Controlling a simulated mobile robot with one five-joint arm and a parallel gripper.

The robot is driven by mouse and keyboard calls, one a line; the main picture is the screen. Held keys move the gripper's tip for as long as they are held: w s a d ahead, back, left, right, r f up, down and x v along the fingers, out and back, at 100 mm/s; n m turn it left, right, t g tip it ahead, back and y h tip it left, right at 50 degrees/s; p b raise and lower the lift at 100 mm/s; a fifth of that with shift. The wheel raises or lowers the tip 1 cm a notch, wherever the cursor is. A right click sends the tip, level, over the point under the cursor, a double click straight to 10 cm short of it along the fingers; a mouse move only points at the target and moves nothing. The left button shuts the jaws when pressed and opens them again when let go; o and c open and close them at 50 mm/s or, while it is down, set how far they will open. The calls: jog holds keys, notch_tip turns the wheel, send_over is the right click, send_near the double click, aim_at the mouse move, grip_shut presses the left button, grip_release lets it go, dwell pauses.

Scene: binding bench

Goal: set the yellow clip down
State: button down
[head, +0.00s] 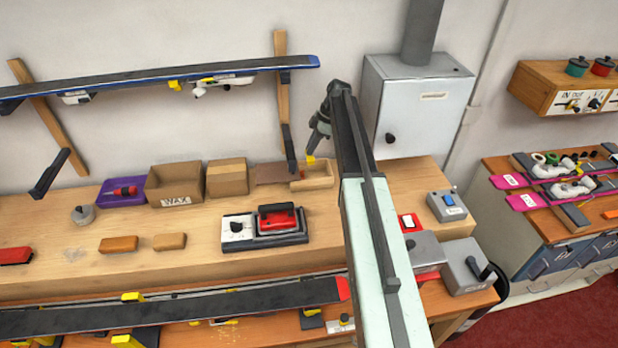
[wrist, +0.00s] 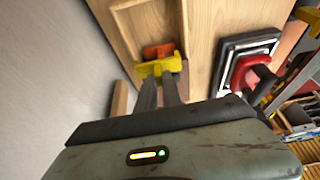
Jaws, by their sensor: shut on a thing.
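The yellow clip (head: 310,159) is held at the tips of my gripper (head: 317,142), which is shut on it. In the wrist view the clip (wrist: 160,67) spans across the two dark fingertips (wrist: 160,82). In the head view the clip shows just above the small open wooden tray (head: 318,178) at the back of the bench. The tray also shows in the wrist view (wrist: 121,8). An orange piece (wrist: 158,50) shows right beyond the clip there; I cannot tell whether they touch. The clip's height above the bench is hard to judge.
A flat brown piece (head: 274,174) and a cardboard box (head: 227,177) stand left of the tray. A waxing iron with red handle (head: 277,217) sits in front. A wooden bracket (head: 283,90) rises behind. The bench between iron and tray is clear.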

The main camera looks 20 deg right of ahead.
notch_tip(320, 180, down, 10)
jog(key=b, duration=1)
jog(key=shift+s+d+f, duration=0.15)
jog(key=shift+r, duration=0.25)
jog(key=c, duration=1.9)
grip_release()
jog(key=shift+f, duration=0.25)
jog(key=o, duration=0.4)
jog(key=shift+r, duration=0.1)
jog(key=p+v, duration=1.1)
jog(key=v, duration=0.1)
jog(key=shift+r+p, duration=0.15)
jog(key=shift+p, duration=0.15)
